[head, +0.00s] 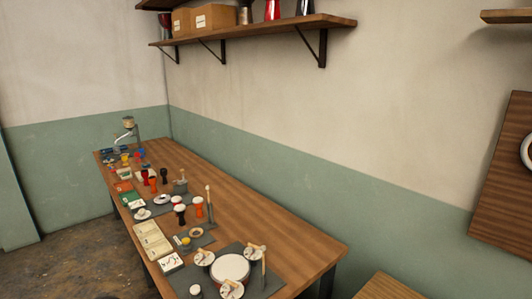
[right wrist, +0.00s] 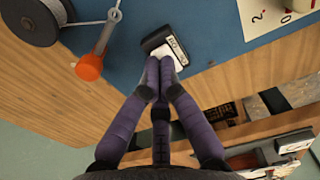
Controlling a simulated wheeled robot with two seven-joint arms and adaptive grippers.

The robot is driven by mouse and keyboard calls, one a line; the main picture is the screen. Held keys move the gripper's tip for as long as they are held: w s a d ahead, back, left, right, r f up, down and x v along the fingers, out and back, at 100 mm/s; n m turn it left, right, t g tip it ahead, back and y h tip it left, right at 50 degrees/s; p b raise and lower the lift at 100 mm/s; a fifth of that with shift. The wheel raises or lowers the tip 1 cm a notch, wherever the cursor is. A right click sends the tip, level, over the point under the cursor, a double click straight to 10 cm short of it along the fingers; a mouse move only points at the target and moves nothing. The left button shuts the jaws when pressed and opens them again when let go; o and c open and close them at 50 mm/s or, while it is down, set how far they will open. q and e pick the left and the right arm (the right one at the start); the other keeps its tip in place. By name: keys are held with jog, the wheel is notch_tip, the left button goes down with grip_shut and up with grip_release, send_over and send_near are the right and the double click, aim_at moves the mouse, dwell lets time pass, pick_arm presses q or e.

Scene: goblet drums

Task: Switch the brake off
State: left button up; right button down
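In the right wrist view, a small black box (right wrist: 179,38) with a white label and a pale part on its near side sits on a blue mat (right wrist: 215,50). I cannot tell whether it is the brake or how it is set. My right gripper (right wrist: 165,64) has its purple fingers together at the pale part of the box. Contact is hard to judge, and I see nothing held between the tips. My left gripper is not in view.
A grey spool (right wrist: 32,18) with cord and an orange-ended lever (right wrist: 90,66) lie left of the box. A paper card (right wrist: 265,15) lies right. In the head view, the long wooden table (head: 290,240) holds goblet drums and a round drum (head: 230,268).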

jog(key=shift+f+b, duration=0.75)
jog(key=shift+f, duration=0.35)
dwell(1.0)
jog(key=shift+r+p, duration=2.95)
jog(key=shift+r, duration=0.6)
jog(key=shift+s+f, duration=0.1)
